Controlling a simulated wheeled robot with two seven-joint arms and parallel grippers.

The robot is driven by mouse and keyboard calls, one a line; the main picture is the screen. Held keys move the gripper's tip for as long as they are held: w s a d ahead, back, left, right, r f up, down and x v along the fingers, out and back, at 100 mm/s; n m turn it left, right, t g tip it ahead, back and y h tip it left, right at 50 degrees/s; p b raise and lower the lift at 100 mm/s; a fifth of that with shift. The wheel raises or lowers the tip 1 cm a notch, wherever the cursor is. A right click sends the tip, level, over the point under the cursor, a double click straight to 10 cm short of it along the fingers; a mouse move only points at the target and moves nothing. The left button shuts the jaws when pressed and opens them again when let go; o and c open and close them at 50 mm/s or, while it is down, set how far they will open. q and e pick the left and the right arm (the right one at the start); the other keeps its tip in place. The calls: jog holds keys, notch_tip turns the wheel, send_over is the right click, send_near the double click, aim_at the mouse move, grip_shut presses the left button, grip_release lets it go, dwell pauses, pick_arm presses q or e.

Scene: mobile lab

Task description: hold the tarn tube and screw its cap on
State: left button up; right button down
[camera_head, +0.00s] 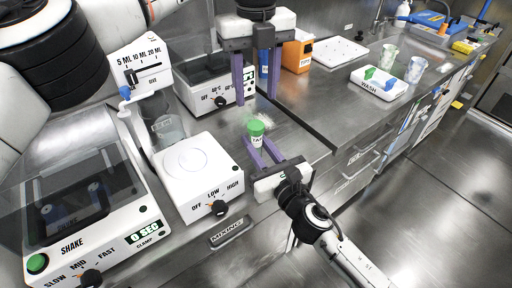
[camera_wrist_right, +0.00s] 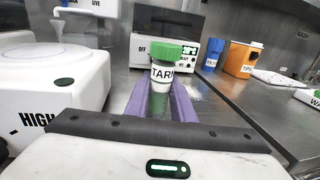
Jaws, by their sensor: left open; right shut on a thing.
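The tarn tube (camera_head: 257,139) stands upright between the purple fingers of my right gripper (camera_head: 258,143), which is shut on it above the steel counter. In the right wrist view the tube (camera_wrist_right: 162,74) shows its "TARN" label between the fingers (camera_wrist_right: 163,98). The green cap (camera_head: 256,127) sits on top of the tube, and it also shows in the right wrist view (camera_wrist_right: 176,50). I cannot tell how tight it is. My left gripper (camera_head: 256,98) is open and empty, pointing down above and behind the cap, apart from it.
A mixer (camera_head: 194,175) with a dial stands left of the tube, with a shaker (camera_head: 85,235) further left. A heater box (camera_head: 205,84) is behind. An orange box (camera_head: 297,52), a white rack (camera_head: 340,51) and a wash tray (camera_head: 380,86) stand on the right counter.

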aim_at(256, 125)
pick_arm(q)
jog(key=n, duration=0.7)
jog(key=shift+f, duration=4.05)
